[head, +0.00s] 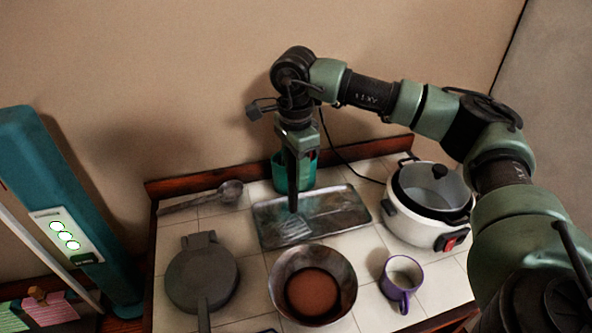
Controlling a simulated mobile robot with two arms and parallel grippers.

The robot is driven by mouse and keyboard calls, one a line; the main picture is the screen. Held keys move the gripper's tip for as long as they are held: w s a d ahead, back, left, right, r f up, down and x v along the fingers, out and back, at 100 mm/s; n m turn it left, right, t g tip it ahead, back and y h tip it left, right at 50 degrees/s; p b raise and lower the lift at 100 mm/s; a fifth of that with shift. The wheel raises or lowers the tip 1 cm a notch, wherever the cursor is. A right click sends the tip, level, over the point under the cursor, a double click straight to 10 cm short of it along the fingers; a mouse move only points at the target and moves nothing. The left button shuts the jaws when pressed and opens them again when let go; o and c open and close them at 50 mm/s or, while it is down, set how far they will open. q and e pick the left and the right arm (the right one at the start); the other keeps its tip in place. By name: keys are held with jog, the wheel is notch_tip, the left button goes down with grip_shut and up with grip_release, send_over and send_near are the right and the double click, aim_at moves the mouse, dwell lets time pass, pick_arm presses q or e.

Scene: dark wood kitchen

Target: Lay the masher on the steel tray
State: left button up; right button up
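The steel tray (345,208) is a dark, worn rectangular sheet in the middle of the tiled counter. My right gripper (293,208) points straight down over the tray's left half, its dark fingers seen as one narrow strip. Whether they are apart or shut does not show. A pale, striped flat shape (286,232) shows on the tray just below the fingertips. It may be the masher's head, but I cannot tell for sure. No masher handle can be made out clearly. My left gripper is not in view.
A teal container (305,174) stands behind the tray. A ladle (229,192) and a dark round pan (201,278) lie left. A bowl (341,269) and a purple-handled mug (402,279) stand in front. A white cooker (415,226) stands right.

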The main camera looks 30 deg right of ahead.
notch_tip(320, 180, up, 12)
jog(key=shift+a+f+b, duration=0.1)
jog(key=shift+f+b, duration=0.1)
jog(key=shift+b, duration=1)
jog(key=shift+r, duration=0.4)
